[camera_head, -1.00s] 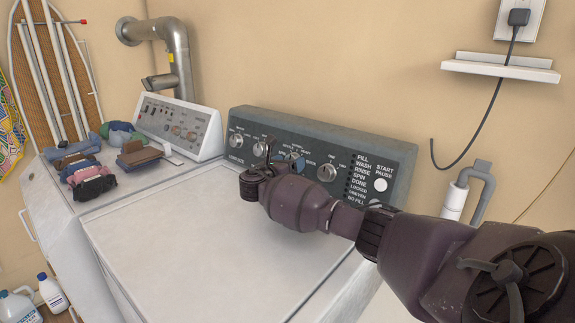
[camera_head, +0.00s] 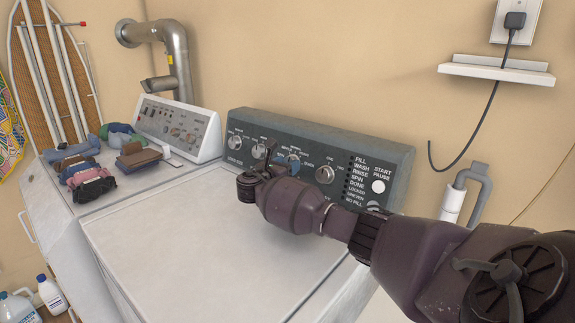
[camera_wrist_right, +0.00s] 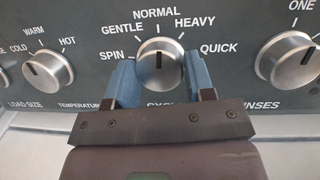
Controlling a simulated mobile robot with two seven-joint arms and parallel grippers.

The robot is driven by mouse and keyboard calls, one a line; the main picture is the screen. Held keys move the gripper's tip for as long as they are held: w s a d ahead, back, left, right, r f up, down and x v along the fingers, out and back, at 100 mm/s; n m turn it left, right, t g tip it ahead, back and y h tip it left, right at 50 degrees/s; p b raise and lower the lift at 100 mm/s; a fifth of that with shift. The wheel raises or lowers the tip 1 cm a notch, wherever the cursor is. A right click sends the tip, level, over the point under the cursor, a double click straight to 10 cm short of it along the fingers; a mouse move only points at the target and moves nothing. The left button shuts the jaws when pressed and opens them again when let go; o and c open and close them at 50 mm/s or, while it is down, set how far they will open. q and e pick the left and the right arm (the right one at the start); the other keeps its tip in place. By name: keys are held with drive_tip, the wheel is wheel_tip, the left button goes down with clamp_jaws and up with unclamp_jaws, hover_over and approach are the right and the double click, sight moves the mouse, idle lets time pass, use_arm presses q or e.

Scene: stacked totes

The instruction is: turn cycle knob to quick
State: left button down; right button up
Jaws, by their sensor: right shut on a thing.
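The cycle knob (camera_wrist_right: 160,66) is a round silver dial on the grey washer panel, in the middle of the right wrist view. Its dark pointer mark stands about upright, toward the NORMAL label. The QUICK label (camera_wrist_right: 219,48) is to the right of the knob. My right gripper (camera_wrist_right: 160,80) is shut on the cycle knob, with one blue finger on each side of its lower half. In the head view my right gripper (camera_head: 290,162) is at the panel, and its blue finger hides most of the knob. My left gripper is not in view.
A temperature knob (camera_wrist_right: 47,69) and a rinses knob (camera_wrist_right: 291,62) flank the cycle knob. The white washer lid (camera_head: 190,240) below is clear. Folded clothes (camera_head: 88,172) lie on the neighbouring machine at the left. A white shelf (camera_head: 495,70) with a hanging cord is on the wall.

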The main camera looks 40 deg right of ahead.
drive_tip(key=m+g, duration=0.1)
drive_tip(key=m, duration=0.3)
drive_tip(key=shift+g+p, duration=0.3)
drive_tip(key=shift+p, duration=0.05)
drive_tip(key=m, duration=0.2)
drive_tip(key=m+g, duration=0.1)
drive_tip(key=m, duration=0.1)
drive_tip(key=shift+w+f+m+g, duration=0.1)
drive_tip(key=shift+m+g, duration=0.2)
drive_tip(key=m, duration=0.3)
drive_tip(key=m+g+y, duration=0.1)
drive_tip(key=m, duration=0.2)
drive_tip(key=shift+w+a+g, duration=0.1)
drive_tip(key=shift+g, duration=0.2)
drive_tip(key=shift+m+g+b, duration=0.3)
drive_tip(key=shift+m, duration=1)
drive_tip(key=o, duration=0.9)
drive_tip(key=shift+w+a+r+p, duration=0.15)
drive_tip(key=shift+w+a+r, duration=0.15)
drive_tip(key=shift+a, duration=1.45)
drive_tip(key=shift+w+a+r+p, duration=0.1)
drive_tip(key=shift+w+a+r, duration=0.15)
drive_tip(key=shift+a, duration=1.5)
drive_tip(key=shift+w+a+r+p, duration=0.2)
drive_tip(key=shift+w+a, duration=0.1)
drive_tip(key=shift+a, duration=1.45)
